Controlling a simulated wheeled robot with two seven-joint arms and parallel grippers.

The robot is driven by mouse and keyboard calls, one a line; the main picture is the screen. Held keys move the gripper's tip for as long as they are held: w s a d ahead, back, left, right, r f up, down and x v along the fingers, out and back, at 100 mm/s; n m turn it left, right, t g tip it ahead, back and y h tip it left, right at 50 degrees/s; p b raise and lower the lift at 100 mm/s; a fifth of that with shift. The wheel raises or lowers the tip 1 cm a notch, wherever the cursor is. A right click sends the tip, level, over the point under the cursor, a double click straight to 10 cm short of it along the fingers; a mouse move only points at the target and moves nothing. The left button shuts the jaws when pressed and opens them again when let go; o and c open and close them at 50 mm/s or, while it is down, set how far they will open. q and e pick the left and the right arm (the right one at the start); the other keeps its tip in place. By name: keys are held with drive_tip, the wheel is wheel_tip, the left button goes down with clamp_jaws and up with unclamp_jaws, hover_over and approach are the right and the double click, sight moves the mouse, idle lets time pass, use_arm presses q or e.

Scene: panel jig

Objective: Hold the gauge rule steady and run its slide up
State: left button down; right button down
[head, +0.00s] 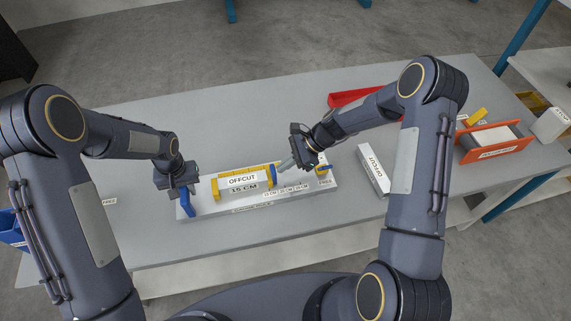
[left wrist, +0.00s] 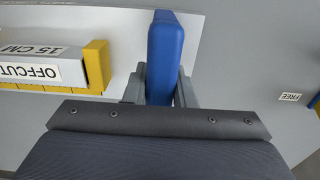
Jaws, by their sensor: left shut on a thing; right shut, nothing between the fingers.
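The gauge rule is a long white plate (head: 240,208) lying on the bench, with a blue upright grip (head: 187,206) at its left end. My left gripper (head: 184,188) is shut on this blue grip, which stands between its fingers in the left wrist view (left wrist: 162,55). I cannot tell which part is the slide.
Another OFFCUT block (head: 374,170) lies right of the rule. A red tray (head: 352,97) is behind my right forearm. An orange-sided holder (head: 490,145) stands at the bench's right end. The back left of the grey bench (head: 150,105) is clear.

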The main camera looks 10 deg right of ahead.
use_arm(q)
drive_tip(key=shift+s+d+f, duration=0.1)
drive_tip(key=shift+s+f, duration=0.05)
drive_tip(key=shift+f, duration=0.05)
use_arm(e)
drive_tip(key=d, duration=0.2)
drive_tip(key=d+r, duration=0.1)
drive_tip(key=d, duration=0.1)
drive_tip(key=shift+d, duration=0.35)
drive_tip(key=v, duration=0.8)
drive_tip(key=shift+d+r, duration=0.2)
drive_tip(key=shift+d, duration=0.1)
